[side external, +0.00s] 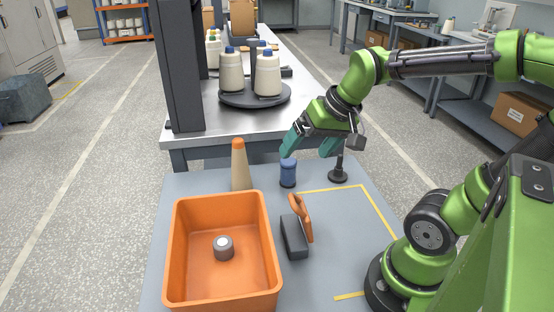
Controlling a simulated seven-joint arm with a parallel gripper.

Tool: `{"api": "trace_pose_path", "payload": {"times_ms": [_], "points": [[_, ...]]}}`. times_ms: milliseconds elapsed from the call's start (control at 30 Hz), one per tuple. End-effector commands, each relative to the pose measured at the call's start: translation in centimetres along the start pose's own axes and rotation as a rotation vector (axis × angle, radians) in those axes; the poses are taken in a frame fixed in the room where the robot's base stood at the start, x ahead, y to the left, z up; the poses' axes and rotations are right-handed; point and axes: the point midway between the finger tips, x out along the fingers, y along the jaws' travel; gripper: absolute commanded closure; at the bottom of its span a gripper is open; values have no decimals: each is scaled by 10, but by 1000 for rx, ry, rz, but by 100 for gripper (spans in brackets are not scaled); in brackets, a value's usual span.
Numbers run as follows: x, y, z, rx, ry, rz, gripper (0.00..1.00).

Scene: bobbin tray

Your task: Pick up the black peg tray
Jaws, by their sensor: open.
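A small black peg tray (338,176), a round base with one upright peg, stands on the grey table at the back right, beside the yellow tape line. The peg is bare, and its top is close to my gripper's right finger in the picture. My gripper (309,149) is open and empty, with teal fingers pointing down over the back of the table. A blue spool (288,172) stands upright below and left of it, apart from the peg tray. I cannot tell whether a finger touches the peg.
An orange bin (178,238) holding a small grey cylinder (223,248) fills the left front. A tan cone (239,172) stands behind it. A dark block with an orange handle (296,236) lies mid-table. The yellow-taped area (345,235) is clear. Behind, a metal bench carries yarn cones.

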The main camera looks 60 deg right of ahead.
Motion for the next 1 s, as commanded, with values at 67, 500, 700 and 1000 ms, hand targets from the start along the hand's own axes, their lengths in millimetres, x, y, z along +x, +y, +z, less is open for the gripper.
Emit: {"api": "trace_pose_path", "payload": {"times_ms": [67,500,700,1000], "points": [[12,29,-30,14,-48,74,5],[51,222,-124,-441,-427,203,5],[41,227,-135,-700,-479,157,5],[74,236,-118,-750,-494,134,5]]}}
